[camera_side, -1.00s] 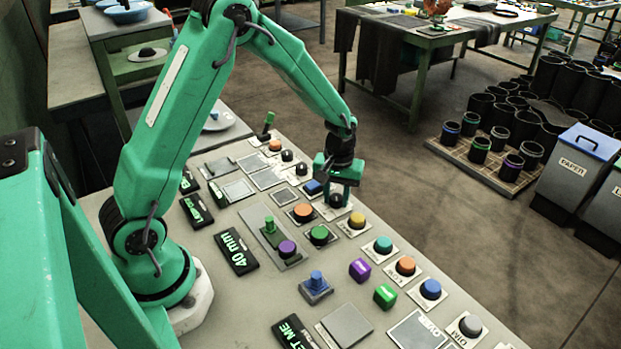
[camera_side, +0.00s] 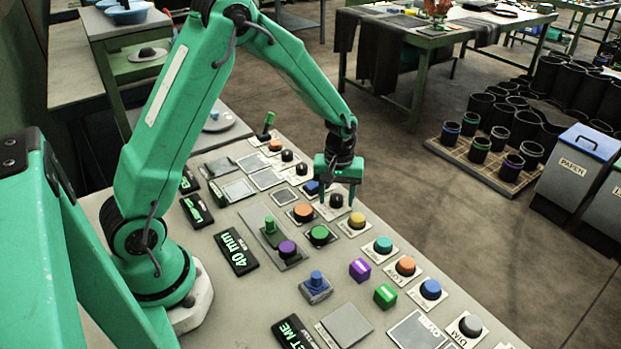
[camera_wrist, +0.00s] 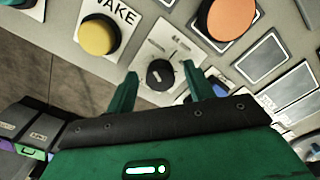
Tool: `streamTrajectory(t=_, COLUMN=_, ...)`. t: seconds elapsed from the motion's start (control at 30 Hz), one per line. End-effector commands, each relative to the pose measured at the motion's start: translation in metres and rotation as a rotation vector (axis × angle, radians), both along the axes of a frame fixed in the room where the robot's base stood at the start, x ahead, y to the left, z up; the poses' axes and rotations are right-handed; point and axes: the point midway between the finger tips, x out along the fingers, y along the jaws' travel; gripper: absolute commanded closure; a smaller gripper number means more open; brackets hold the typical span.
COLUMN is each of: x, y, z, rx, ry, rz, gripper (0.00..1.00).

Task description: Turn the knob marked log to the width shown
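A black round knob (camera_side: 336,201) sits on a pale plate under my gripper (camera_side: 341,199). My gripper (camera_wrist: 164,76) is open, one finger to each side of the knob in that view, with gaps between fingers and knob. Whether the fingertips are level with the knob or above it I cannot tell. A black display (camera_side: 236,250) reads "40 mm" in white at the panel's left side.
Close by are a yellow button (camera_side: 357,221), an orange button (camera_side: 303,212), a green button (camera_side: 319,234) and a blue button (camera_side: 312,187). Above the panel is free room.

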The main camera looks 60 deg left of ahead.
Motion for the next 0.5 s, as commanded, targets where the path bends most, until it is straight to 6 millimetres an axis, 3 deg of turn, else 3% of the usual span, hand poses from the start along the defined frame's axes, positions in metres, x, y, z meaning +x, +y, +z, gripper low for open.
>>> streamTrajectory(t=0.27, x=0.0, y=0.0, z=0.0, rx=0.0, ry=0.0, rz=-0.001, gripper=0.47)
streamTrajectory(t=0.5, x=0.001, y=0.0, z=0.013, rx=0.0, ry=-0.003, rz=-0.001, gripper=0.47)
